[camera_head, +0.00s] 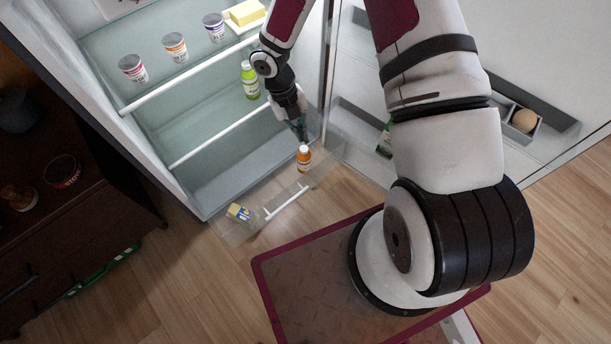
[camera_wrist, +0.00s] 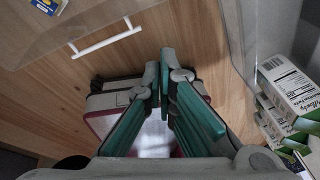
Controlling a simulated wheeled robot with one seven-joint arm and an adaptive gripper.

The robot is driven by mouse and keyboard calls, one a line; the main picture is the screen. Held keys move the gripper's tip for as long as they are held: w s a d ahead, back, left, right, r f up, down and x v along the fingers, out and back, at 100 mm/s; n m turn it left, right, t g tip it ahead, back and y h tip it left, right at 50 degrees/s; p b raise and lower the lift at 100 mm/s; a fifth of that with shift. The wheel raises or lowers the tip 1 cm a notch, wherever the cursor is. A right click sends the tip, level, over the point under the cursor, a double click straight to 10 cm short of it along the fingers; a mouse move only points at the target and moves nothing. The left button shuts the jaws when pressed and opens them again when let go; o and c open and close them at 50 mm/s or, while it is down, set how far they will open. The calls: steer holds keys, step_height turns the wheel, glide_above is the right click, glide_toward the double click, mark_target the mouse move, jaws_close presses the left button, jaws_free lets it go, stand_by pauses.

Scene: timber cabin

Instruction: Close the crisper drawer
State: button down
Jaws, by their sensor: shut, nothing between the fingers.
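The crisper drawer (camera_head: 262,197) is clear and pulled out of the bottom of the open fridge. Its white bar handle (camera_head: 286,203) is on the front. An orange bottle with a white cap (camera_head: 304,160) and a small blue-and-yellow pack (camera_head: 238,212) show inside the drawer area. My gripper (camera_head: 302,138) is shut and empty, close to the orange bottle at the drawer's right side. In the wrist view the teal fingers (camera_wrist: 166,68) are together; the handle (camera_wrist: 104,41) lies to their upper left, apart from them. Whether the fingers touch the drawer is unclear.
Fridge shelves hold several cups (camera_head: 175,47), a yellow block (camera_head: 246,12) and a green bottle (camera_head: 250,82). The open fridge door (camera_head: 345,70) stands right of my gripper; cartons (camera_wrist: 290,90) show at right in the wrist view. A dark cabinet (camera_head: 60,230) stands left. Wooden floor lies before the drawer.

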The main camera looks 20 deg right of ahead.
steer(key=s+f+n+b, duration=0.2)
steer(key=f+b, duration=0.1)
steer(key=f, duration=0.7)
steer(key=s+f+n+b, duration=0.2)
steer(key=f+b, duration=0.1)
steer(key=f, duration=0.7)
steer(key=shift+s+a+g+y, duration=0.15)
steer(key=shift+a+g+y, duration=0.15)
steer(key=shift+a+y, duration=0.1)
